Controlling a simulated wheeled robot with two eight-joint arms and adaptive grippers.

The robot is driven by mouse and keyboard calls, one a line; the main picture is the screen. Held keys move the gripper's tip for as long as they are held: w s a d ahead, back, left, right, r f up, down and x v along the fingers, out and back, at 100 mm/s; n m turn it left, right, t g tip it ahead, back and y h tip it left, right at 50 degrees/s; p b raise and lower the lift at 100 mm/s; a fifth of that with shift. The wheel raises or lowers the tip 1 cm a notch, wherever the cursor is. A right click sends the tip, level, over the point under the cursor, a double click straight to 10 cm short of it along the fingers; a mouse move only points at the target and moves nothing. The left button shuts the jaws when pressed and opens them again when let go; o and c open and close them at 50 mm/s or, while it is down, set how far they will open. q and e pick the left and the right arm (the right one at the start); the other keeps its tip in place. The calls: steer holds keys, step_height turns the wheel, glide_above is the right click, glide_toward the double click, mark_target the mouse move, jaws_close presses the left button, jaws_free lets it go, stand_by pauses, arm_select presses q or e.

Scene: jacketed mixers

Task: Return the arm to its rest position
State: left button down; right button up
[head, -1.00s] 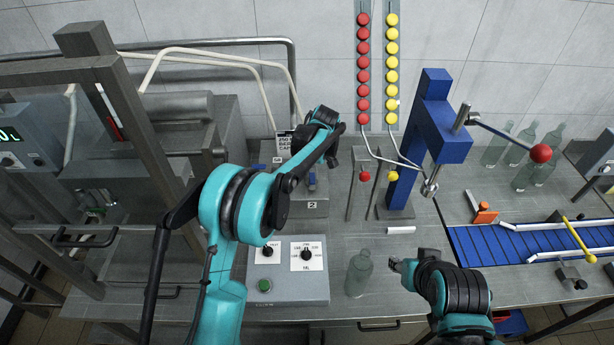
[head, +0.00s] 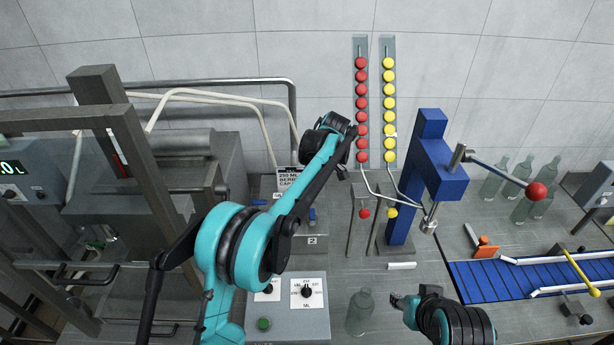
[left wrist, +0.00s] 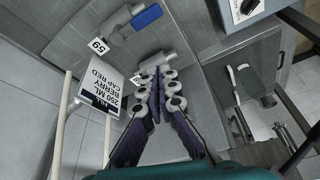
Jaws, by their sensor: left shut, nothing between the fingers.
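My left arm (head: 240,245) is teal and black and reaches from the bottom left up toward the back wall. Its end is in front of the lower part of the red cap column (head: 361,105). In the left wrist view my left gripper (left wrist: 155,72) is shut and empty, its dark fingers together in front of a grey fixture. A white order card (left wrist: 107,88) reading 250 ML BERRY CAP RED is left of the fingers. My right gripper (head: 398,300) is low in the head view, right of a clear bottle (head: 360,312); its finger opening is unclear.
A blue press (head: 432,165) with a red-knobbed lever (head: 537,191) stands right of the yellow cap column (head: 388,110). A blue conveyor (head: 520,275) is at right. A dial panel (head: 307,300) lies below the left arm. Grey frames and pipes fill the left side.

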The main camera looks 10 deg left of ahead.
arm_select(q)
steer(key=s+a+r+m+t+h+b, duration=0.1)
steer(key=s+a+m+t+b, duration=0.2)
steer(key=s, duration=0.5)
steer(key=s+a+r+m+h+b, duration=0.1)
steer(key=s+a+m+b, duration=0.35)
steer(key=s, duration=0.45)
steer(key=s+f+m+t+h+b, duration=0.1)
steer(key=s+f+m+b, duration=0.1)
steer(key=s+f+m, duration=0.2)
steer(key=s+a+f+m+t+b, duration=0.1)
steer(key=s+f+m+t+b, duration=0.1)
steer(key=s+f, duration=0.6)
steer(key=s+m+b, duration=0.1)
steer(key=s+m, duration=0.1)
steer(key=s, duration=0.2)
steer(key=shift+s+a+f+h, duration=0.3)
steer(key=shift+h, duration=0.1)
